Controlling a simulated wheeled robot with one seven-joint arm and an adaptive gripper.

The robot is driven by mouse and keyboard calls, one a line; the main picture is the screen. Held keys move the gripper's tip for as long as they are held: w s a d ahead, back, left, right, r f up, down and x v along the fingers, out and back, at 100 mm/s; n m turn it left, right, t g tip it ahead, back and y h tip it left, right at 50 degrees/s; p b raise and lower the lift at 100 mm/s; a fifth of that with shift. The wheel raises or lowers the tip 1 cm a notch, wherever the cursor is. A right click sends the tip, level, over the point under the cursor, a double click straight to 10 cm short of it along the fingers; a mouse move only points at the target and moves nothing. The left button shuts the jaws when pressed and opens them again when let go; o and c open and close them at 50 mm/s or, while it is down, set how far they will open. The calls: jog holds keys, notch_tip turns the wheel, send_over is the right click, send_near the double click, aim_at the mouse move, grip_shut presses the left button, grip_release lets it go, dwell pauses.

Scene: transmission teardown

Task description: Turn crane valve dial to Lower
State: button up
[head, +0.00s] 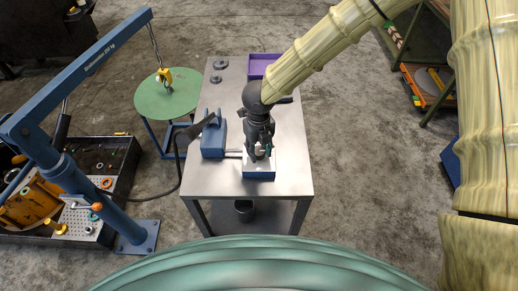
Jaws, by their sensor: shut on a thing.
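My gripper (261,153) points down over a small blue box with a pale top (259,174) near the front of the metal table. It is shut on the crane valve dial, which sits on that box and is mostly hidden behind the fingers. The dial's pointer and marks are too small and covered to read. The blue crane (75,80) stands at the left, its boom slanting up to the right. Its yellow hook (164,76) hangs from a chain over the green round table (168,100).
A blue bench fixture (213,140) stands just left of the box. A purple tray (258,66) and small dark round parts (219,64) lie at the table's back. A dark hose (176,165) runs left. The table's (292,145) right side is clear.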

aim_at(259, 151)
jog(key=o, duration=1)
jog(key=shift+o, duration=0.2)
notch_tip(259, 151, up, 12)
dwell(0.6)
